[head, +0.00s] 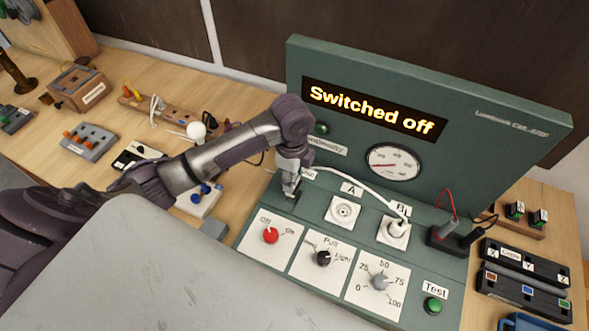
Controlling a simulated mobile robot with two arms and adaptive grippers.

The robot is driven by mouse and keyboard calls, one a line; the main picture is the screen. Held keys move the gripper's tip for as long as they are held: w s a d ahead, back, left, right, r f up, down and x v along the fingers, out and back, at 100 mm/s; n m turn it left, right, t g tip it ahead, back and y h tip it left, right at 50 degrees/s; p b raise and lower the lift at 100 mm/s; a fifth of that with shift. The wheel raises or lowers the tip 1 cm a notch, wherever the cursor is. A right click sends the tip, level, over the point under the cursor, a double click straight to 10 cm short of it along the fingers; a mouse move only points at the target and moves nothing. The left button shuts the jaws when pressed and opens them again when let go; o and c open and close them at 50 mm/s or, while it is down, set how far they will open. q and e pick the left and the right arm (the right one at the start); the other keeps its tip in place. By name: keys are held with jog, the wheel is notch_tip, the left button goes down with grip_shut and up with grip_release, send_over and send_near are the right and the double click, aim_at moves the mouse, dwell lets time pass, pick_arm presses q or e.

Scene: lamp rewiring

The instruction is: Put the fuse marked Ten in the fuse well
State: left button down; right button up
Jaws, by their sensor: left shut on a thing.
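My left gripper (290,188) reaches over the left end of the green console's sloping deck, beside a partly covered label (309,173). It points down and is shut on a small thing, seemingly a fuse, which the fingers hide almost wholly. I cannot read any mark on it. The fuse well is not clearly seen; a dark block (284,207) shows right under the fingertips, and I cannot tell if the held thing is inside it. My right gripper is not in view.
The console's upright panel (480,112) reads "Switched off" and stands close behind the gripper. A white cable arches from near the gripper to socket B (396,231). Socket A (343,210) is empty. Knobs line the front; wooden holders and small boxes crowd the table at left.

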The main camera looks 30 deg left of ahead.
pick_arm(q)
jog(key=shift+w+f, duration=0.1)
jog(key=shift+f, duration=0.3)
jog(key=shift+w+d+f, duration=0.15)
jog(key=shift+f, duration=1.2)
jog(key=shift+f+b, duration=0.3)
jog(key=shift+f, duration=0.15)
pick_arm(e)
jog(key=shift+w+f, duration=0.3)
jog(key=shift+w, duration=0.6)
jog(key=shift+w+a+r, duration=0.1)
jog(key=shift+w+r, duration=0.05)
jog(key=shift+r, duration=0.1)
pick_arm(q)
jog(key=shift+p, duration=0.3)
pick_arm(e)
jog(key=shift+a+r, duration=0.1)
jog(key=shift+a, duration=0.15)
pick_arm(q)
jog(key=shift+f, duration=0.45)
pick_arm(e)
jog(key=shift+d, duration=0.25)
